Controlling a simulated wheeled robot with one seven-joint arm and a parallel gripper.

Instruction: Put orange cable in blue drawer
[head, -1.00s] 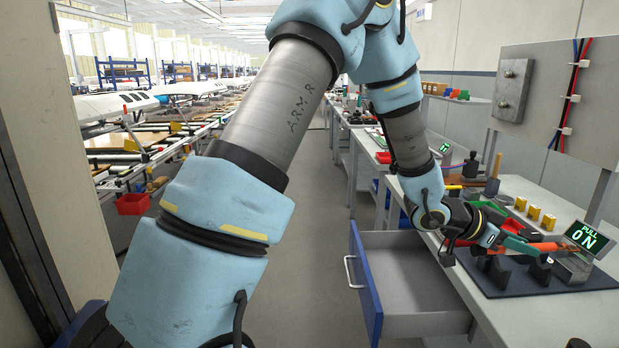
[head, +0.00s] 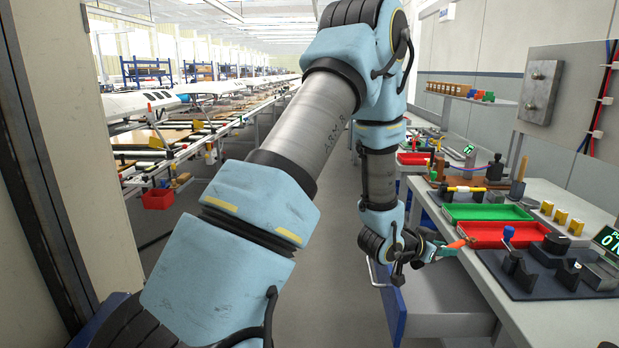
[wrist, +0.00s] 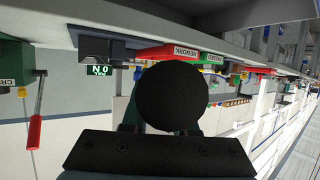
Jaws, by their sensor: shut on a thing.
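The orange cable (head: 457,243) shows as a short orange piece at the teal fingertips of my gripper (head: 445,248) in the head view. My gripper is shut on it, above the right part of the open drawer and beside the bench edge. The rest of the cable is hidden. The blue drawer (head: 388,302) is pulled out, with a blue front and a grey inside; my arm partly covers it. In the wrist view a large dark round shape (wrist: 172,98) fills the middle and hides the grip.
On the bench stand a red tray (head: 494,235), a green tray (head: 486,212) and a dark fixture plate (head: 540,275) with black blocks. Yellow blocks (head: 561,216) and a display (head: 608,238) are further right. The aisle floor left of the drawer is clear.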

